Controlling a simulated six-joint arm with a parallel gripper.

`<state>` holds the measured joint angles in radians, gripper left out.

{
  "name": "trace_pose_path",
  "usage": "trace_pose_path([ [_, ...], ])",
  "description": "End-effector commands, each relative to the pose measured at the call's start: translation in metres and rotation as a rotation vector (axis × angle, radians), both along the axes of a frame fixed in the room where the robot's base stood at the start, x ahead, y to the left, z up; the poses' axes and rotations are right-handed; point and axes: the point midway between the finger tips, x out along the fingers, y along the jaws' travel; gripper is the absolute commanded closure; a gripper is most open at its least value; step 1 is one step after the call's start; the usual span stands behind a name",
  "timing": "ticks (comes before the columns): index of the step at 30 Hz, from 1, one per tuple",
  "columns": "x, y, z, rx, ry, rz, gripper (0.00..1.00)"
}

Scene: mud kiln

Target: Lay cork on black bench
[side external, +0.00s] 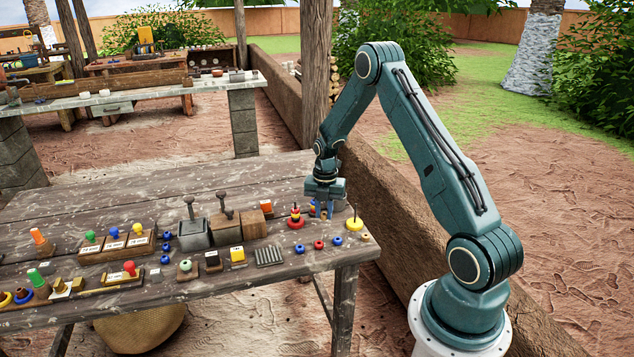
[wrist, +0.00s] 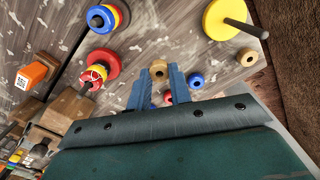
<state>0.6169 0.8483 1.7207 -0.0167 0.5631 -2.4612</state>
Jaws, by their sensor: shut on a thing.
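My gripper (side external: 323,211) is low over the right end of the wooden table. In the wrist view my gripper (wrist: 158,72) is shut on a small tan piece with a dark round centre, which looks like the cork (wrist: 158,67). The fingers mostly hide it in the side view. A small block with a black top (side external: 212,260) stands left of my gripper, near the table's front; it may be the black bench, but I cannot be sure. A yellow-topped block (side external: 238,256) stands beside it.
A red-and-yellow ring stack (side external: 296,219) stands close left of my gripper, and a yellow disc with a peg (side external: 354,224) to the right. Blue and red beads (side external: 319,244) lie in front. A similar tan bead (side external: 365,237) lies near the right edge. The table's back is clear.

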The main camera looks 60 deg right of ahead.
Motion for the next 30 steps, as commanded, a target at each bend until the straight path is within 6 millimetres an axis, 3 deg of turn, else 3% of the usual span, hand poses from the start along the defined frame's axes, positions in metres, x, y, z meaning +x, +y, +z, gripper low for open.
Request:
trace_pose_path([
  [9,0.0,0.0,-0.034,0.001,0.001,0.0,0.94],
  [24,0.0,0.0,-0.04,0.001,0.001,0.0,0.94],
  [25,0.0,0.0,-0.04,0.0,0.0,0.0,0.76],
  [27,0.0,0.0,-0.039,0.0,0.0,0.0,0.62],
  [30,0.0,0.0,-0.039,0.0,0.0,0.0,0.58],
])
